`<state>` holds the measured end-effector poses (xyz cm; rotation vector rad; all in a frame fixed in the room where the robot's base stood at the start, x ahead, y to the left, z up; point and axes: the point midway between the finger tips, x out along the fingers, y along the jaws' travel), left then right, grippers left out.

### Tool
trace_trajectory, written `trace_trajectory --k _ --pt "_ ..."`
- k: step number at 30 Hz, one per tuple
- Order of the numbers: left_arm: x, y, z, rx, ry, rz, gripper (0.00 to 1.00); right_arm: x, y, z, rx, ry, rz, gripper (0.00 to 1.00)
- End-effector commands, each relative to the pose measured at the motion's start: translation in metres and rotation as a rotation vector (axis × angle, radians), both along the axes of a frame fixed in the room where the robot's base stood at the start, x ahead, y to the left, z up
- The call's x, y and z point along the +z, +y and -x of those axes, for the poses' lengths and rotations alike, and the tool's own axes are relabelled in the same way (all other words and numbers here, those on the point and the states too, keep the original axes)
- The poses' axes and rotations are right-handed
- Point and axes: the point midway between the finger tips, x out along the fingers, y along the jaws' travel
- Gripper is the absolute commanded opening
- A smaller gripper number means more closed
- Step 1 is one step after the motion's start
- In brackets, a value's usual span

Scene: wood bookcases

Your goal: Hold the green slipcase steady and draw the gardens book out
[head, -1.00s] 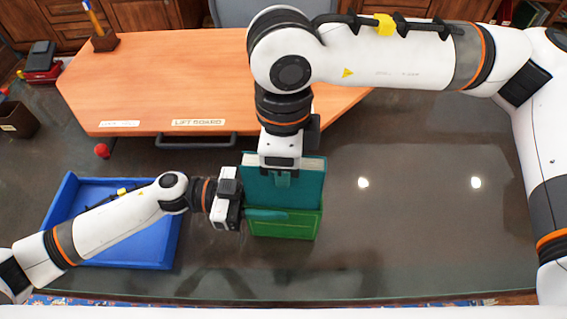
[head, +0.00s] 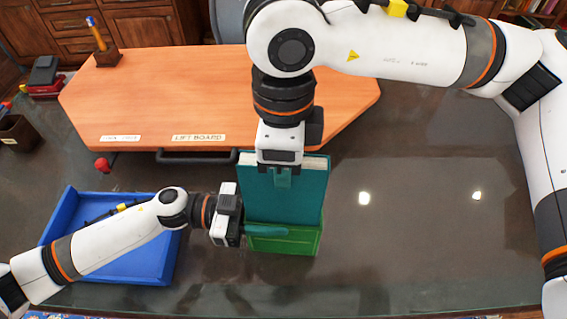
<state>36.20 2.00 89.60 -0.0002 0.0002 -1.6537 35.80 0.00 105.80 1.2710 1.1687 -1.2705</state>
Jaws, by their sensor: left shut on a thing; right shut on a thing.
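The green slipcase (head: 298,240) stands on the dark glossy desk in the lower middle of the head view. The teal gardens book (head: 284,200) rises out of its top, with its lower end hidden in or behind the slipcase. My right gripper (head: 281,172) comes from above and is shut on the book's upper edge. My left gripper (head: 250,231) comes from the left and is shut on the slipcase's left side. A teal finger shape lies across the slipcase's front upper edge.
A blue tray (head: 170,262) lies left of the slipcase, under my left arm. A wooden lift board (head: 150,90) with a dark handle (head: 196,157) is behind. A pen holder (head: 107,57) stands on it. The desk to the right is clear.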

Motion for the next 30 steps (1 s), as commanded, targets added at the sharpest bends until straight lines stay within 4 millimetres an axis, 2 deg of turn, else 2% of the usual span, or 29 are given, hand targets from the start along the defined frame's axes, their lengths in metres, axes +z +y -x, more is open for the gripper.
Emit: trace_trajectory --k 18,27,28,30 --pt "-0.002 0.000 0.001 0.000 0.003 -0.003 0.15 0.031 0.000 0.000 0.000 -0.001 -0.001 0.00" --pt "-0.002 0.000 0.001 0.000 0.003 -0.003 0.15 0.035 0.000 0.000 0.000 0.000 0.000 0.00" --pt "-0.002 0.000 0.001 0.000 0.003 -0.003 0.42 0.035 0.000 0.000 0.000 -0.001 -0.001 0.00" --pt "-0.001 0.000 0.000 0.000 0.002 -0.002 0.54 0.035 0.000 0.000 0.000 -0.001 -0.001 0.00"
